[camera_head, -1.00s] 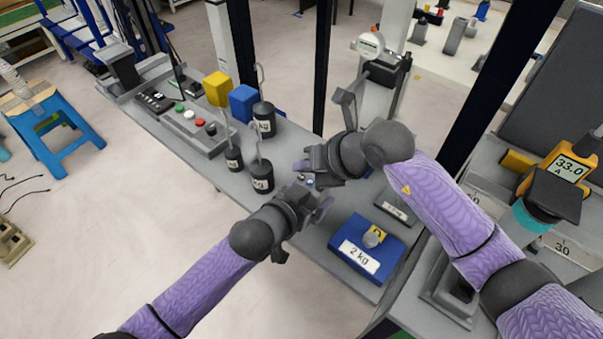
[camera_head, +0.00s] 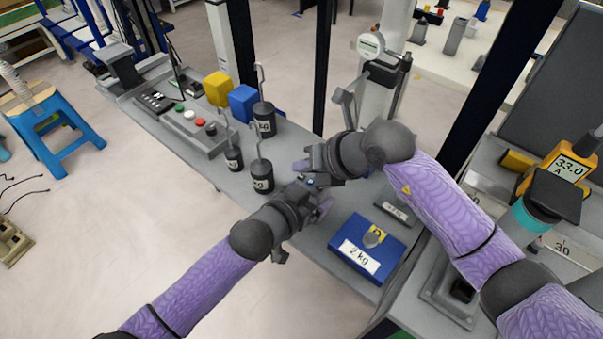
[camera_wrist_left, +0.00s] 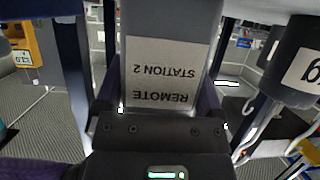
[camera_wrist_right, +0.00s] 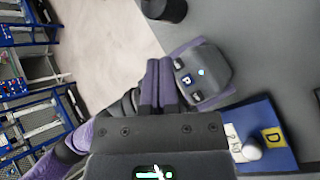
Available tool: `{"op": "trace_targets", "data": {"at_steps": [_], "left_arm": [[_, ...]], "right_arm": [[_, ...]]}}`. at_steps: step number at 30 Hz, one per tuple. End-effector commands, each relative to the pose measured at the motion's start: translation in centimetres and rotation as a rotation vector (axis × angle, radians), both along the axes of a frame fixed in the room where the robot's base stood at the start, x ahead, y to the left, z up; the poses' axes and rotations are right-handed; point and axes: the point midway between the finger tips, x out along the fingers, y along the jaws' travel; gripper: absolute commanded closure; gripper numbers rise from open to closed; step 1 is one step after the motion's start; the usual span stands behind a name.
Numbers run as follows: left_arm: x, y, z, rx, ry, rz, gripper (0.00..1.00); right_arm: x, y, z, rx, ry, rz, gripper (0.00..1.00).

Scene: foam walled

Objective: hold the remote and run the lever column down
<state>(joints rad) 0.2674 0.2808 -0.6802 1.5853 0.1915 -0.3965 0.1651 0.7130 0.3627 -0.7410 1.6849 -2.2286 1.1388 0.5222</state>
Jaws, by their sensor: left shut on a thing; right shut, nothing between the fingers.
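My left gripper (camera_head: 316,203) is shut on the grey remote (camera_head: 309,183), held above the bench. In the left wrist view the remote (camera_wrist_left: 165,65) shows an upside-down label reading REMOTE STATION 2. In the right wrist view its button face (camera_wrist_right: 200,75) shows dark buttons, a blue button and a small light. My right gripper (camera_wrist_right: 157,80) is shut and empty, its tips close beside the remote; contact cannot be told. A pale column (camera_head: 377,112) stands behind the bench with a dark head, a round dial and a lever-like arm (camera_head: 346,100).
The grey bench (camera_head: 322,236) holds several black hooked weights (camera_head: 262,177), yellow and blue blocks, a button box (camera_head: 198,125) and a blue 2 kg block (camera_head: 366,247). Dark posts (camera_head: 322,70) rise behind it. A yellow meter (camera_head: 568,168) is at right.

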Motion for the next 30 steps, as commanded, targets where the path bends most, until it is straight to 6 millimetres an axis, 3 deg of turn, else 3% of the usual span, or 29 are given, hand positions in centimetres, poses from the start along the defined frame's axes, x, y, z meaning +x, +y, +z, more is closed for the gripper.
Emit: {"op": "trace_targets", "data": {"at_steps": [30], "left_arm": [[0.01, 0.0, 0.02, -0.001, -0.001, 0.0, 0.8]], "right_arm": [[-0.02, -0.02, -0.83, 0.0, 0.0, 0.0, 1.0]]}}
